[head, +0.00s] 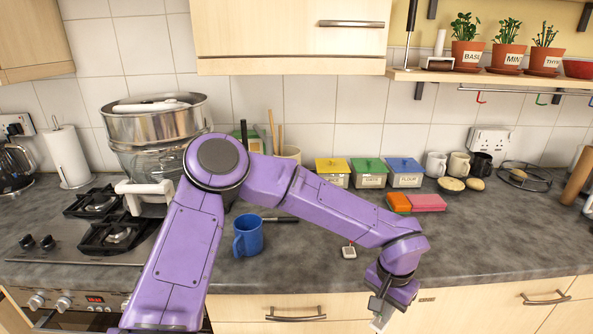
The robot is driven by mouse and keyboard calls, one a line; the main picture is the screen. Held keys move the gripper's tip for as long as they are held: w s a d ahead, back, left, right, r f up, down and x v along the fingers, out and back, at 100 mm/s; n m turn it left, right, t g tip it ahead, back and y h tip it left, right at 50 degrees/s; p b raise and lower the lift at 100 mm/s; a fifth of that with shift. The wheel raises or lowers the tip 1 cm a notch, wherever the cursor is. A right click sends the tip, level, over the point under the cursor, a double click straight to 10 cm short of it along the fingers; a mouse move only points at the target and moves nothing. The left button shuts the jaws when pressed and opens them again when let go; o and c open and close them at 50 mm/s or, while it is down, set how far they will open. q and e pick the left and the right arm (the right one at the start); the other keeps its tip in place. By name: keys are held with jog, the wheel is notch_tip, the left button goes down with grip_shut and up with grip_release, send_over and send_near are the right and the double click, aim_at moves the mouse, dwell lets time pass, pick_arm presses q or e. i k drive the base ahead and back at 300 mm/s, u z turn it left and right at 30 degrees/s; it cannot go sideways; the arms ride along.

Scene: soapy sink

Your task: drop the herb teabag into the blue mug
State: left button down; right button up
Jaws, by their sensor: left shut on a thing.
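The blue mug (248,236) stands upright on the counter, left of centre, with its handle toward the left. My left arm passes in front of the counter, and my left gripper (381,316) is low at the front, before the drawer fronts and right of the mug. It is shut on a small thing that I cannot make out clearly. My right gripper is out of view.
A hob (60,248) with a steel pot (155,118) is at left. Yellow (333,172), green (369,173) and blue (404,172) lidded boxes stand at the back. Orange and pink sponges (428,203) lie right of centre. The counter front right is clear.

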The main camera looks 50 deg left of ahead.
aim_at(251, 246)
jog(key=z, duration=1.5)
jog(key=k, duration=1.35)
jog(key=u, duration=1.4)
